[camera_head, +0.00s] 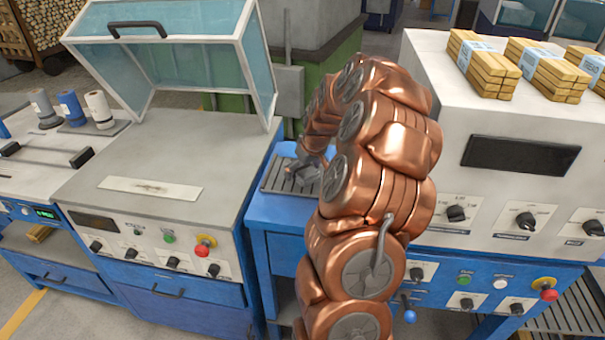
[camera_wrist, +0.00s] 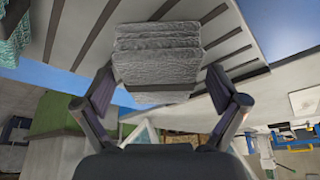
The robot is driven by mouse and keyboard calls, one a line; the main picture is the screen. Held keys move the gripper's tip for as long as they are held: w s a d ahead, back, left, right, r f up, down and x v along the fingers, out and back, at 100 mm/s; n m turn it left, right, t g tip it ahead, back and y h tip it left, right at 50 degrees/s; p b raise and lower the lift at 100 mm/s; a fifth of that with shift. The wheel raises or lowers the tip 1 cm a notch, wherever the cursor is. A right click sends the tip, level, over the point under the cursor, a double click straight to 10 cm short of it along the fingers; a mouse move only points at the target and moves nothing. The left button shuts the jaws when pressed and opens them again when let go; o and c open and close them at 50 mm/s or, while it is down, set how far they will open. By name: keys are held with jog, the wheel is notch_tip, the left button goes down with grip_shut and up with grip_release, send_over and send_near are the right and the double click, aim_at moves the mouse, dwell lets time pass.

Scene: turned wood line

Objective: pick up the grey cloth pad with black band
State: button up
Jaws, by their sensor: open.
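A grey, rough-textured block of stacked layers, which looks like the grey cloth pad (camera_wrist: 158,52), is at the upper middle of the wrist view. My gripper (camera_wrist: 160,86) is open, with one finger at each side of the pad's near end. I see gaps beside the fingers and cannot tell whether either touches. In the head view, my arm hides the pad, and the gripper end (camera_head: 312,163) is low over the slatted grey rack (camera_head: 275,183).
A teal textured item (camera_wrist: 12,35) lies at the wrist view's upper left. In the head view, a machine with a raised clear lid (camera_head: 190,65) stands left of the rack. A white control cabinet (camera_head: 440,125) with bundled wooden pieces (camera_head: 482,68) on top stands right.

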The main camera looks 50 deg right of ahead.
aim_at(302, 168)
jog(key=shift+f, duration=0.1)
dwell(0.4)
jog(key=c, duration=1.3)
jog(key=shift+c, duration=0.2)
jog(key=shift+r+p, duration=0.45)
jog(key=shift+p, duration=0.1)
jog(key=shift+r+b, duration=0.25)
jog(key=shift+b, duration=0.25)
notch_tip(302, 168, up, 2)
jog(key=shift+d+r+b, duration=0.1)
jog(key=shift+r+b, duration=0.1)
jog(key=shift+b, duration=0.2)
jog(key=shift+a+r, duration=0.15)
jog(key=shift+a, duration=0.1)
jog(key=s+a+b, duration=0.1)
jog(key=a, duration=0.4)
jog(key=s+a+r+b, duration=0.1)
jog(key=a, duration=0.4)
jog(key=s+a+b, duration=0.1)
jog(key=a, duration=0.4)
jog(key=shift+s+a+r+b, duration=0.15)
jog(key=shift+a+r+b, duration=0.05)
jog(key=shift+b, duration=0.15)
